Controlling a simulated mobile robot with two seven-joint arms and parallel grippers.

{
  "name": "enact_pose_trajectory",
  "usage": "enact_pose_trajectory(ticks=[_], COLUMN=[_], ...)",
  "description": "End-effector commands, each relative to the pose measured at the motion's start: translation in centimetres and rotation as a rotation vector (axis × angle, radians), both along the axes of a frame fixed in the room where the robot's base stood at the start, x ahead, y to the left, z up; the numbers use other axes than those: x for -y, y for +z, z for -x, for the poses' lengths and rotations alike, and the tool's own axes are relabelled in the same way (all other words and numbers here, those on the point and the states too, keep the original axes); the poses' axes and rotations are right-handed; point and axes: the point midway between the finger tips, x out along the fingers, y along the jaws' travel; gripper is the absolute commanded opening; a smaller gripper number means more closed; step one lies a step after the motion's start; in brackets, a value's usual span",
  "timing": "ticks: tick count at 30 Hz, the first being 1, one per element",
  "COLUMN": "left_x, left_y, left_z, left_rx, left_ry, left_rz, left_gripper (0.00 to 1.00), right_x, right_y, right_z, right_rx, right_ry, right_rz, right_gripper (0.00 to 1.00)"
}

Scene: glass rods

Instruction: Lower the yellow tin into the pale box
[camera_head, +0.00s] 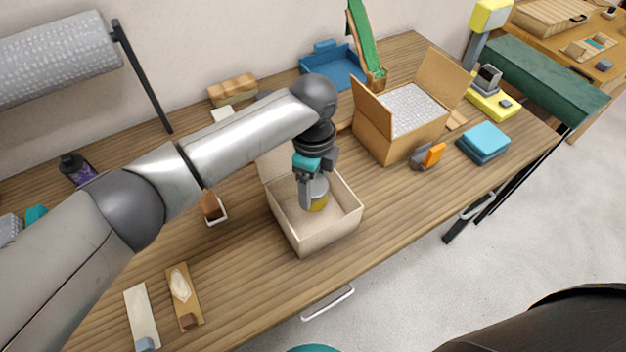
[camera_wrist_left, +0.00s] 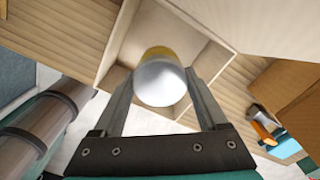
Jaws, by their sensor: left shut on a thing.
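The yellow tin (camera_head: 318,199) has a pale silvery top and a yellow side. It is inside or just above the opening of the pale box (camera_head: 329,237), within its walls in the head view. Whether it touches the box floor I cannot tell. My left gripper (camera_head: 311,197) comes down from above and is shut on the tin. In the left wrist view the tin (camera_wrist_left: 160,80) sits between the two fingers, with the pale box (camera_wrist_left: 203,60) around and below it. My right gripper is not in view.
An open cardboard box (camera_head: 388,137) stands to the right of the pale box. An orange and grey item (camera_head: 430,155) and blue stacked pieces (camera_head: 483,142) lie further right. A blue tray (camera_head: 333,66) is at the back. The table front before the pale box is clear.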

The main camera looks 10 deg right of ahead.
Motion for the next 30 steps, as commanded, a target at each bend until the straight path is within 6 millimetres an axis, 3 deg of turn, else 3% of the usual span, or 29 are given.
enact_pose_trajectory(ticks=[15, 30], left_x=[0.0, 0.0], left_y=[-2.5, -2.5], left_z=[0.0, 0.0], left_rx=[0.0, 0.001], left_ry=[-0.001, 0.0], left_rz=[0.0, 0.001], left_gripper=[0.12, 0.12], right_x=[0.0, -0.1], right_y=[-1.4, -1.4], right_z=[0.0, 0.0], right_rx=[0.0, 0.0], right_ry=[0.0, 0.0], right_rz=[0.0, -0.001], right_gripper=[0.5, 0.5])
